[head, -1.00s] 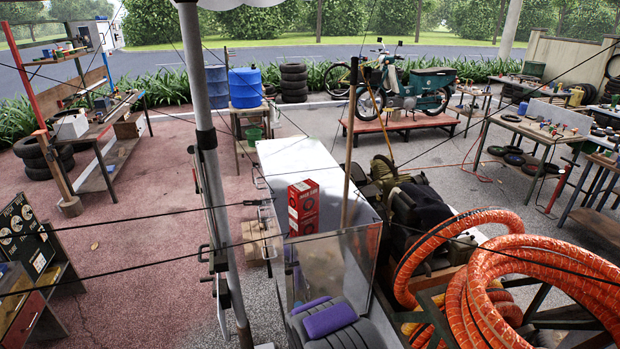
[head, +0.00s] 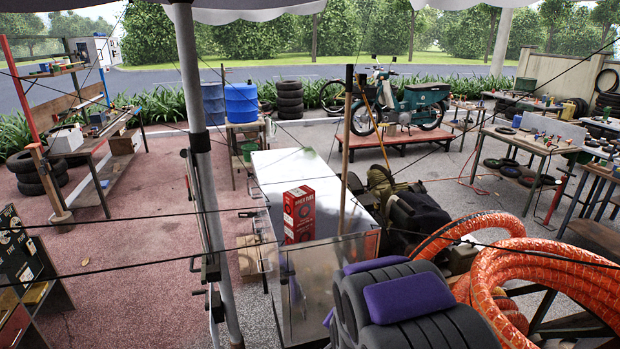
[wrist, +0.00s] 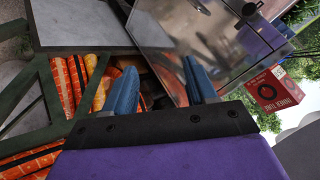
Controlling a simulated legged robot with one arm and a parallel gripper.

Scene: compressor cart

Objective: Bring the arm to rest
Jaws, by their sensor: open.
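My arm (head: 400,305), dark grey and ribbed with purple pads, rises from the bottom of the head view, in front of the cart. My gripper's fingertips cannot be made out there. In the wrist view my gripper (wrist: 158,78) shows two blue fingers spread apart with nothing between them. Beyond them are the cart's shiny metal side (wrist: 195,50) and, to the left, orange hose. What the fingers might touch cannot be told.
Orange hose coils (head: 535,285) lie close on the right. A grey post (head: 205,190) and thin dark lines cross the left. Paved floor lies open at left.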

